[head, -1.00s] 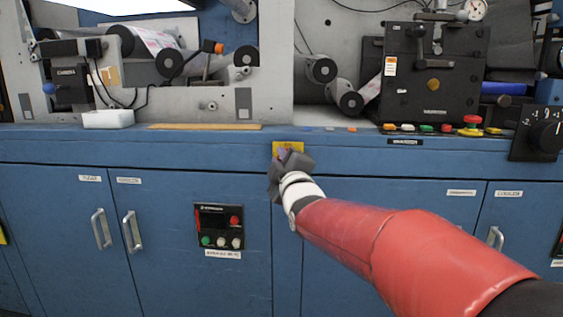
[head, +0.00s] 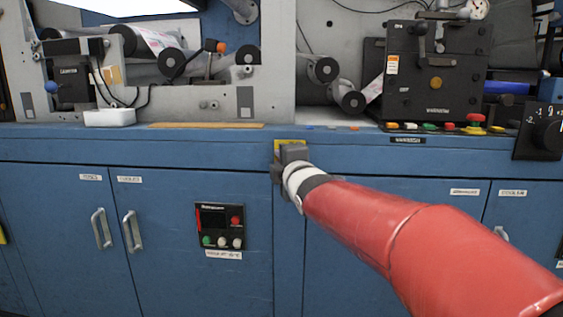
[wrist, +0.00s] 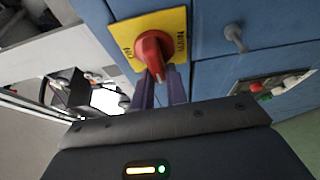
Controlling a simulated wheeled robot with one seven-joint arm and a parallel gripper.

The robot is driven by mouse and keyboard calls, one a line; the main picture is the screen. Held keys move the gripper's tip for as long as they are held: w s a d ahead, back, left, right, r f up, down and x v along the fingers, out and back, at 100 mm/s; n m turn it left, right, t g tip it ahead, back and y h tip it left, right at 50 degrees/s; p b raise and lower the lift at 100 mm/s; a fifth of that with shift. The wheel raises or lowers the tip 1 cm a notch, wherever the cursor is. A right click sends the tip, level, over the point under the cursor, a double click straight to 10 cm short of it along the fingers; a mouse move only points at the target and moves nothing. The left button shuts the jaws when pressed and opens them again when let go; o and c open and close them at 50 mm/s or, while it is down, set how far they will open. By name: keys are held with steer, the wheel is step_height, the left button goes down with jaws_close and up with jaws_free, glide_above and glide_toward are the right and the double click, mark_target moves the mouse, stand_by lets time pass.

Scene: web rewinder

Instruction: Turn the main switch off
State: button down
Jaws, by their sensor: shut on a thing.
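The main switch is a red rotary knob (wrist: 153,52) on a yellow square plate (wrist: 171,22) with dark lettering. In the wrist view, the lower end of the knob lies between the two purple fingers of my gripper (wrist: 160,84), which is shut on it. The lettering is too small and tilted to read surely. In the head view, my gripper (head: 288,160) is against the blue cabinet front, just under the counter edge. Only part of the yellow plate (head: 290,143) shows there; the gripper hides the knob.
Door handles (head: 132,231) stand out further left. A red emergency button (head: 474,120) and a black dial box (head: 541,133) are up on the right.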

steer(key=shift+w+d+f, duration=0.15)
steer(key=shift+d+f, duration=0.05)
steer(key=shift+d, duration=0.15)
steer(key=c, duration=1.5)
jaws_free()
steer(key=shift+o, duration=0.5)
steer(key=shift+r, duration=0.2)
steer(key=v, duration=0.7)
steer(key=shift+s, duration=0.35)
steer(key=shift+d, duration=0.1)
